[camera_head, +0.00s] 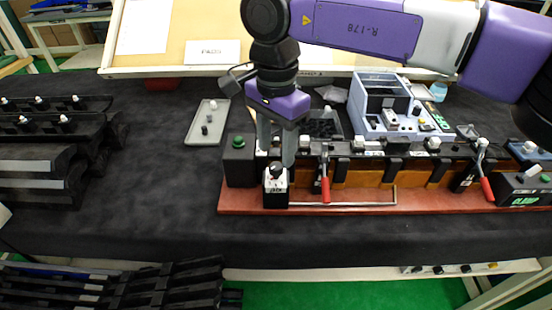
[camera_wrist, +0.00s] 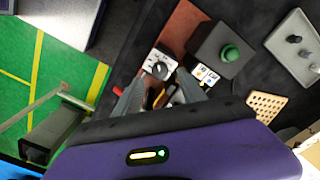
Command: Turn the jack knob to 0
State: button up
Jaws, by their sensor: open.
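The jack knob (camera_head: 277,171) is a small black knob on a white, marked dial plate atop a black box (camera_head: 276,201) at the left front of the red-brown base. In the wrist view the knob (camera_wrist: 159,70) sits on its white plate, just beyond the fingertips; its exact setting is too small to read. My gripper (camera_head: 276,158) is open and points down above the knob, with its fingers apart and nothing between them. The fingers also show in the wrist view (camera_wrist: 162,82). I cannot tell if a finger touches the knob.
A black box with a green button (camera_head: 239,143) stands close left of the knob. A red-handled clamp (camera_head: 325,187) is close on the right, beside the long fixture with wooden strips. A grey tray (camera_head: 207,130) lies behind left. Dark cloth in front is clear.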

aim_at(276, 166)
jog(key=shift+f, duration=2)
grip_shut()
